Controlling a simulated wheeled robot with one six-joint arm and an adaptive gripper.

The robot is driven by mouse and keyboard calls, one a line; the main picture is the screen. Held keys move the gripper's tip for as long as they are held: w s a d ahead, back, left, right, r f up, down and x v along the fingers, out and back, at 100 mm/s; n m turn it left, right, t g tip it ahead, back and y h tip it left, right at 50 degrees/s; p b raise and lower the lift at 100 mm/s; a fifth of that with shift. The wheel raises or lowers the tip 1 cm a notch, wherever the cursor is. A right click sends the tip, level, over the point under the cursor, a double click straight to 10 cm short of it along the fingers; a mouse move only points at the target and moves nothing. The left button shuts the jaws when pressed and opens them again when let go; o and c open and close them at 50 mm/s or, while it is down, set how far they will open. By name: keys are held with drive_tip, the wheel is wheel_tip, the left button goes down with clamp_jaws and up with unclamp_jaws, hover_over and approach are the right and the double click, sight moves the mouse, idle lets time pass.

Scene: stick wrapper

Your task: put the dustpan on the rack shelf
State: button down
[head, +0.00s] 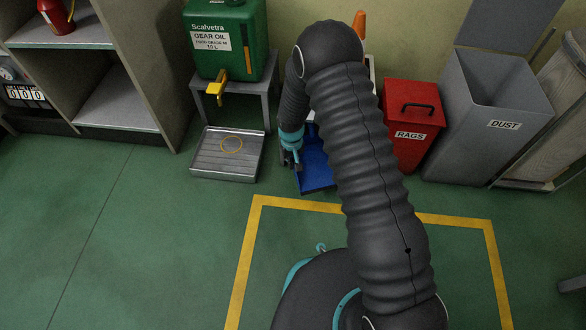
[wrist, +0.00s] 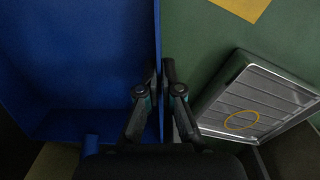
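The blue dustpan (head: 316,172) is at the floor in front of the back wall, partly hidden behind my arm in the head view. In the wrist view the dustpan (wrist: 75,65) fills the left side, with its thin side wall running between my fingers. My gripper (head: 297,163) is at the dustpan's left edge. In the wrist view my gripper (wrist: 160,75) has its fingertips close together, one on each side of that wall, and appears shut on it. The rack (head: 105,120) stands at the left, with a bare lower shelf and an upper shelf.
A metal drip tray (head: 210,172) with a yellow ring (head: 231,144) lies just left of the dustpan. Behind it a green oil can (head: 222,60) stands on a grey stand (head: 262,90). A red rags bin (head: 405,150) and grey dust bin (head: 470,160) stand right. The left floor is clear.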

drive_tip(key=shift+w+f+b, duration=0.2)
drive_tip(key=shift+f+b, duration=0.15)
drive_tip(key=shift+f, duration=1.75)
drive_tip(key=shift+f, duration=0.1)
drive_tip(key=c, duration=1.3)
unclamp_jaws()
wheel_tip(320, 180, up, 12)
drive_tip(key=shift+s+a+r+p, duration=0.1)
drive_tip(key=shift+a+r+p, duration=0.05)
drive_tip(key=shift+p, duration=0.7)
